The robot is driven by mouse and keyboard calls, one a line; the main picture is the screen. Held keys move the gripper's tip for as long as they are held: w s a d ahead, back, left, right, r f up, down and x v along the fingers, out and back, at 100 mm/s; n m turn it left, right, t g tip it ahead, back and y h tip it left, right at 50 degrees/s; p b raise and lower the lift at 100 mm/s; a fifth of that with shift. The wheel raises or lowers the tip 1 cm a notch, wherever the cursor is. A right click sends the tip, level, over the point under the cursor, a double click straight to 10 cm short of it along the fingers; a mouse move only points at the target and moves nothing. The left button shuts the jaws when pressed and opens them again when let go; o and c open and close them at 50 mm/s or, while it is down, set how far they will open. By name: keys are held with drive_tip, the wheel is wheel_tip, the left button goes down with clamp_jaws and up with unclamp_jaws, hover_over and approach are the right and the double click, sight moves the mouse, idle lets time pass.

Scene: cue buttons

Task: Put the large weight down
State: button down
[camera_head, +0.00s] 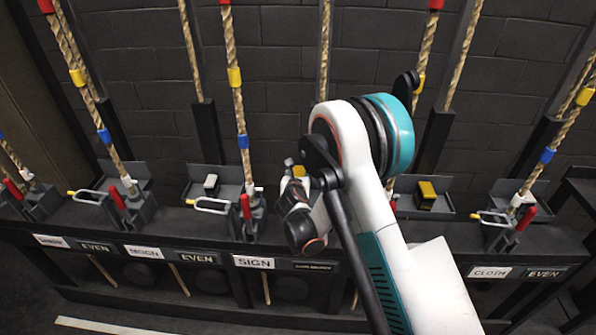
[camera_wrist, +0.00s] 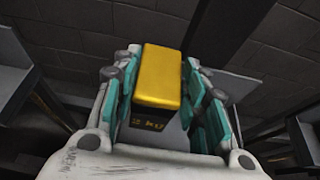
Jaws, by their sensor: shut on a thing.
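A yellow-topped weight (camera_wrist: 158,78) with a dark lower part and partly legible pale lettering sits between the teal-padded fingers of my gripper (camera_wrist: 165,100), which is shut on it. In the head view, a small yellow patch (camera_head: 299,171) shows at my gripper, left of my arm, in front of the dark wall and above the ledge; my arm hides part of that area. Another yellow-topped dark weight (camera_head: 426,195) rests in a grey tray right of my arm. I cannot tell what is directly beneath the held weight.
A smaller pale weight (camera_head: 211,184) sits in a grey tray on the left. Ropes with coloured bands (camera_head: 235,80) rise along the wall. Levers with red handles (camera_head: 246,207) stand on the ledge. Labels such as SIGN (camera_head: 253,262) and CLOTH (camera_head: 489,272) line its front.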

drive_tip(key=shift+f+b, duration=0.85)
drive_tip(key=shift+f, duration=1.4)
drive_tip(key=c, duration=1)
unclamp_jaws()
drive_tip(key=shift+o, duration=0.2)
drive_tip(key=shift+s, duration=0.1)
